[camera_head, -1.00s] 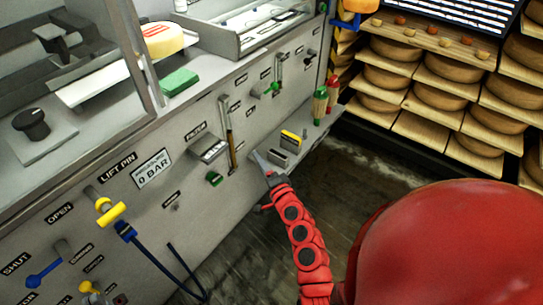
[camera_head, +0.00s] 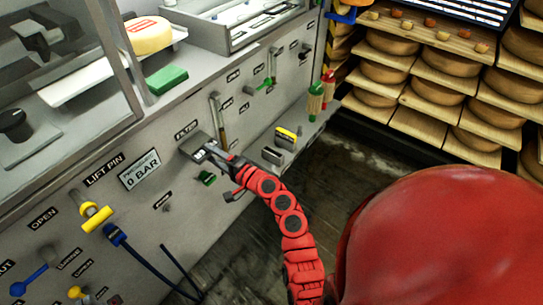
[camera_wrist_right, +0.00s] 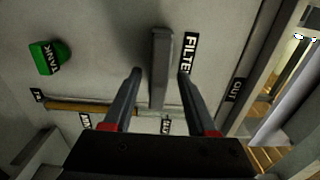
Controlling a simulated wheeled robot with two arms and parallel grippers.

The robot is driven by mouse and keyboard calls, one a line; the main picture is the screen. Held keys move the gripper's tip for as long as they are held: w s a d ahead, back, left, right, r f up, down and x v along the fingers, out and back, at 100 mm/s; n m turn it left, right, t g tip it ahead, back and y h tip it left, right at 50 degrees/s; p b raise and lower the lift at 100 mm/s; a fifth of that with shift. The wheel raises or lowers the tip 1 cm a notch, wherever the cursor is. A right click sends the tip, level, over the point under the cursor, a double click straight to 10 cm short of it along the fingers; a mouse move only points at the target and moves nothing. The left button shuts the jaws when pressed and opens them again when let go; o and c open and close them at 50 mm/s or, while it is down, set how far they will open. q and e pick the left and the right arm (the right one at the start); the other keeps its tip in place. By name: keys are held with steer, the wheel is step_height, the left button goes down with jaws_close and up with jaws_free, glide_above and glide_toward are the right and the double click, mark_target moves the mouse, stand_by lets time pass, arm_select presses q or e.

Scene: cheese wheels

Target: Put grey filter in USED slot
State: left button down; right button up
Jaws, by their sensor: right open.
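In the right wrist view a grey upright bar (camera_wrist_right: 161,62), seemingly the grey filter, stands out from the panel beside the FILTER label (camera_wrist_right: 190,55). My right gripper (camera_wrist_right: 159,74) is open, with one finger on each side of this bar; contact cannot be told. In the head view the right gripper (camera_head: 218,152) is at the grey filter housing (camera_head: 196,147), partly covering it. A small shelf to its right holds a grey block (camera_head: 272,156) and a yellow-topped grey block (camera_head: 286,138). A USED label is not readable. My left gripper is not in view.
A green TANK knob (camera_wrist_right: 48,57) and a wooden-handled lever (camera_head: 221,125) are near the filter. Green and red bottles (camera_head: 315,101) stand on the shelf's far end. Blue and yellow valves (camera_head: 96,216) sit lower left. Cheese racks (camera_head: 430,95) stand at the right.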

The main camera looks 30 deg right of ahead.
steer(key=shift+w+a+f, duration=0.1)
steer(key=shift+w+a, duration=0.1)
steer(key=shift+w, duration=0.2)
stand_by(0.3)
jaws_close()
